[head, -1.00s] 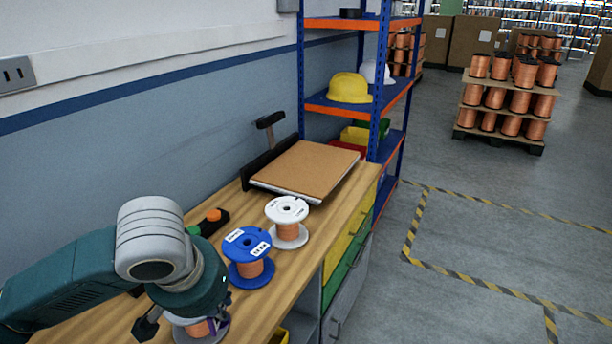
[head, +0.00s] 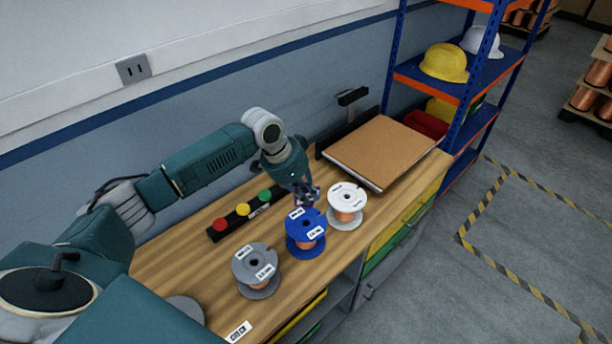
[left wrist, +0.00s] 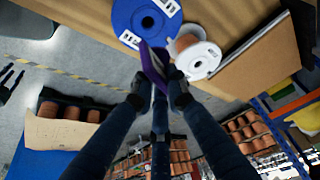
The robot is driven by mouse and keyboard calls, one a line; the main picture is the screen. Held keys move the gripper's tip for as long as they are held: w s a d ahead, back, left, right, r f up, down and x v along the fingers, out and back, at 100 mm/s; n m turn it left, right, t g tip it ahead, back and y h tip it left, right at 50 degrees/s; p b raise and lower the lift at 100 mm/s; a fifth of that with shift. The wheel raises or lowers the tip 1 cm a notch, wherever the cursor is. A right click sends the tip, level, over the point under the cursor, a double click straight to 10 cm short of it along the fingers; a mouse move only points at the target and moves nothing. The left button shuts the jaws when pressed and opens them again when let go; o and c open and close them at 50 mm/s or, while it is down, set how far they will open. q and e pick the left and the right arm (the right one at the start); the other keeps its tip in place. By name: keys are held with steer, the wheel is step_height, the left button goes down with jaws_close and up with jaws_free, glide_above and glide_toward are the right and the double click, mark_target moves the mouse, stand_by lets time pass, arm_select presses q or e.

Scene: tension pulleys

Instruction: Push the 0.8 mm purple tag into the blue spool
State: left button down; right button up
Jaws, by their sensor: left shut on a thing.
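The blue spool (head: 306,243) stands on the wooden bench with copper wire on it and white labels on its top flange. My left gripper (head: 304,197) is at the far side of the blue spool, close above its rim. It is shut on the purple tag (head: 317,192), which is mostly hidden by the fingers here. In the left wrist view the purple tag (left wrist: 152,68) sits between the fingertips beside the blue spool (left wrist: 124,14). I cannot tell whether tag and spool touch.
A white spool (head: 347,195) stands right of the blue one and a grey spool (head: 245,275) to its left. A strip with red, yellow and green buttons (head: 228,227) lies behind. A brown-topped board (head: 380,150) takes up the bench's far end.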

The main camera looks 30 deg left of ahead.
mark_target(303, 205)
arm_select(q)
steer(key=shift+w+a, duration=0.15)
steer(key=shift+a, duration=0.05)
steer(key=shift+f, duration=0.2)
steer(key=shift+f+b, duration=0.4)
steer(key=shift+b, duration=0.2)
step_height(303, 205, down, 5)
steer(key=b, duration=0.4)
steer(key=shift+r+b, duration=0.2)
steer(key=shift+b, duration=0.2)
steer(key=shift+f+b, duration=0.55)
steer(key=shift+b, duration=0.05)
steer(key=shift+f, duration=0.1)
arm_select(e)
step_height(303, 205, down, 7)
steer(key=shift+w, duration=0.3)
steer(key=shift+d+r, duration=0.1)
